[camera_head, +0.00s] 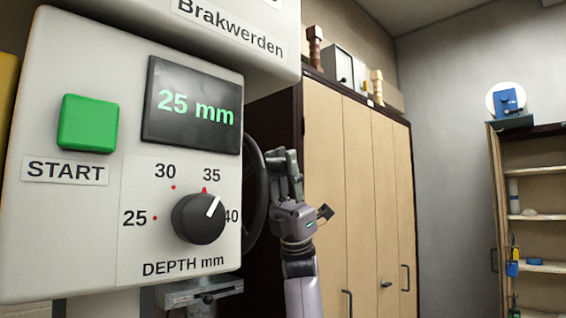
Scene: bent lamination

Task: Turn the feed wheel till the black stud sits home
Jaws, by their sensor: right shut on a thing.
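The feed wheel (257,208) is a dark ring on the right side of the white machine, seen nearly edge-on and partly hidden behind the panel. My right gripper (279,160) is at the wheel's upper right rim and is shut on it. I cannot make out the black stud in this view. The display (193,107) reads 25 mm in green. The black depth knob (199,219) has its white mark pointing up and right, between 35 and 40. My left gripper is not in view.
The machine's panel (60,235) fills the left, with a green START button (88,123). A grey metal bracket (200,291) shows below it. A tall wooden cabinet (355,190) stands behind my right arm. An open shelf unit (535,215) is at the far right.

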